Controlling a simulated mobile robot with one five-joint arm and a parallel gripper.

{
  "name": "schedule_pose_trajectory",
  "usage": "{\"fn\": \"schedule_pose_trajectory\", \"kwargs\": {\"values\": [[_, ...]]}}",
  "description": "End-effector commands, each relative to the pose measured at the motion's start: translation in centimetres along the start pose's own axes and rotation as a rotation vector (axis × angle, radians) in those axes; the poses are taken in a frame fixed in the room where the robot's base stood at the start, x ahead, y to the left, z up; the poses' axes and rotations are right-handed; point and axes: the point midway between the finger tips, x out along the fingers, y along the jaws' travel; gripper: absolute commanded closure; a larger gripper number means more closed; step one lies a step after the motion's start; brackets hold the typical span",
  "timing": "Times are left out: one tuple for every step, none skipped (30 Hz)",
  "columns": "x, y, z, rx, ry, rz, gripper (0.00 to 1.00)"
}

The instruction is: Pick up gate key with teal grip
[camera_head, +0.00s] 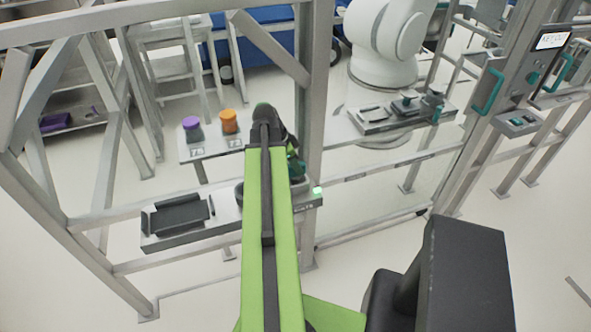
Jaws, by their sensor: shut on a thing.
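My green arm reaches forward to a small grey shelf (228,218) on the metal frame. My gripper (296,166) is at the shelf's right end, mostly hidden behind my arm. It is shut on a small dark and teal thing, which I take to be the gate key with teal grip (298,171). Only part of the key shows beside my arm. I cannot tell whether the key is clear of its seat. A small green light (317,191) glows at the shelf's right corner.
A black tray (178,215) lies on the shelf's left side. Behind it stand a purple-topped jar (192,127) and an orange-topped jar (229,122). A metal post (314,110) rises close to my gripper. Teal handles (488,92) are on the gate at right.

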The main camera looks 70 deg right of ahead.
Motion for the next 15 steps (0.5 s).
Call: {"fn": "schedule_pose_trajectory", "kwargs": {"values": [[-0.6, 0.0, -0.2, 0.0, 0.0, 0.0, 1.0], [-0.9, 0.0, -0.4, 0.0, 0.001, 0.0, 1.0], [-1.4, 0.0, -0.6, 0.0, 0.001, 0.0, 1.0], [-1.9, 0.0, -0.8, 0.0, 0.001, 0.0, 1.0], [-2.4, 0.0, -1.0, 0.0, 0.001, 0.0, 1.0], [-3.1, 0.0, -1.3, 0.0, 0.001, 0.0, 1.0], [-3.7, 0.0, -1.5, 0.0, 0.001, 0.0, 1.0], [-4.3, 0.0, -1.8, 0.0, 0.001, 0.0, 1.0], [-5.2, 0.0, -2.1, 0.0, 0.001, 0.0, 1.0], [-5.8, 0.0, -2.4, 0.0, 0.001, -0.001, 1.0], [-6.4, 0.0, -2.7, 0.0, 0.001, 0.0, 1.0], [-7.2, 0.0, -3.0, 0.0, 0.001, -0.001, 1.0], [-7.8, 0.0, -3.2, 0.0, 0.001, -0.001, 1.0], [-8.2, 0.0, -3.4, 0.0, 0.001, -0.001, 1.0], [-8.8, 0.0, -3.6, 0.0, 0.001, -0.001, 1.0]]}}
